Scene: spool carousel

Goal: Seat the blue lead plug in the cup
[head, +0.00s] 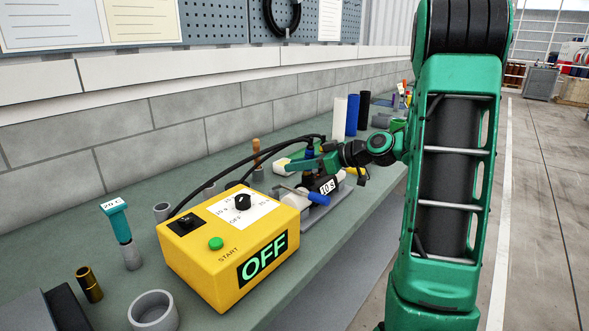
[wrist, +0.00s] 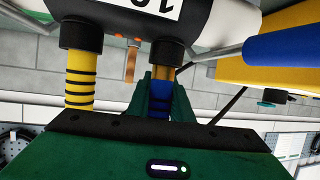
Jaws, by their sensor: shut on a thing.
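The blue lead plug (wrist: 158,104) is between the green fingers of my gripper (wrist: 158,98) in the wrist view, which shows the scene upside down. Its brass part (wrist: 162,74) shows between the blue body and the mouth of a black cup (wrist: 166,52). The plug lines up with the cup; how deep the tip sits is hidden. In the head view my gripper (head: 308,164) is shut at the white device labelled 10 S (head: 327,186), with the blue plug top (head: 309,149) above its fingers.
A yellow ribbed plug (wrist: 78,82) stands in the neighbouring black cup (wrist: 81,35). A yellow control box (head: 205,262) reading OFF stands in front, with black cables running behind it. A grey ring cup (head: 153,311) stands on the bench's near end.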

